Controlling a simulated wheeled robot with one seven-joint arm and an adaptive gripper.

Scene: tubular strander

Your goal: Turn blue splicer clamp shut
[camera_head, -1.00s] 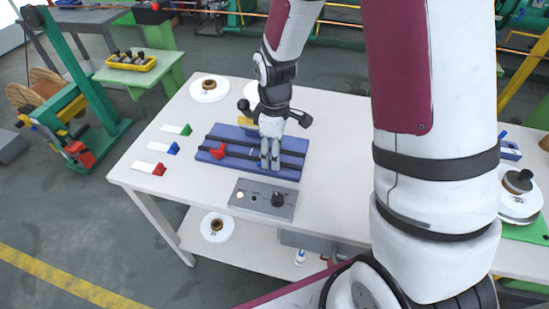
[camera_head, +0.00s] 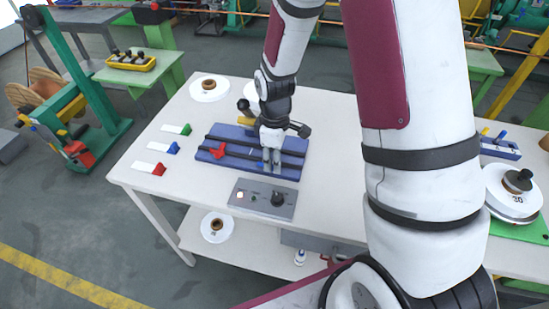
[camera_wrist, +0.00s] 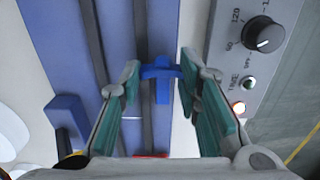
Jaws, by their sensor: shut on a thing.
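The blue splicer clamp (camera_wrist: 162,78) is a small cross-shaped blue handle on the dark rails of the splicer bed. In the wrist view it lies between the fingertips of my gripper (camera_wrist: 163,72), which is shut on the handle's cross bar. In the head view my gripper (camera_head: 271,166) points down at the right part of the blue splicer bed (camera_head: 292,143), and only a bit of the blue clamp (camera_head: 260,165) shows beside the fingers. A red clamp (camera_head: 219,151) sits on the left part of the bed.
A grey control box (camera_head: 255,205) with a black knob (camera_wrist: 264,34) and a lit lamp (camera_wrist: 238,107) stands close in front of the bed. Green, blue (camera_head: 172,149) and red tagged white pieces lie at the left. A dark-knobbed handle (camera_head: 243,105) stands behind the bed.

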